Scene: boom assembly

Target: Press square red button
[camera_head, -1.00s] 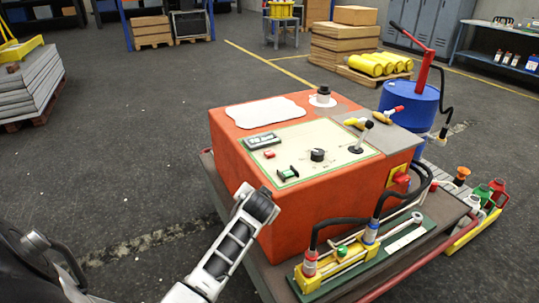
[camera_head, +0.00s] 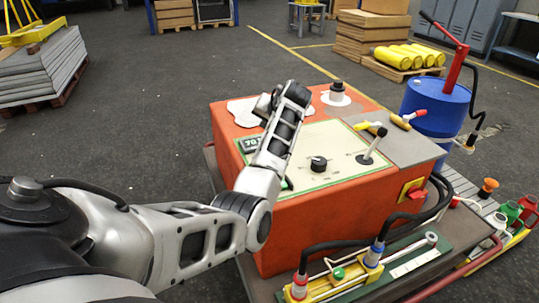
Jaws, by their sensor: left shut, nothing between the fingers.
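The orange machine (camera_head: 330,215) has a cream control panel (camera_head: 335,150) on top. The small square red button seen on that panel earlier is hidden behind my left arm now. My left gripper (camera_head: 264,106) is above the far left part of the machine top, by the white patch. It looks shut and empty, and its fingertips are small and partly hidden by the wrist. A red part on a yellow plate (camera_head: 413,189) is on the machine's right side. My right gripper is not in view.
The panel also has a partly covered display (camera_head: 250,144), a black knob (camera_head: 318,163) and a lever (camera_head: 372,146). Levers with yellow handles (camera_head: 371,127) stand on the grey section. A blue drum (camera_head: 436,108) is to the right, and hoses and a cylinder (camera_head: 335,273) are in front.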

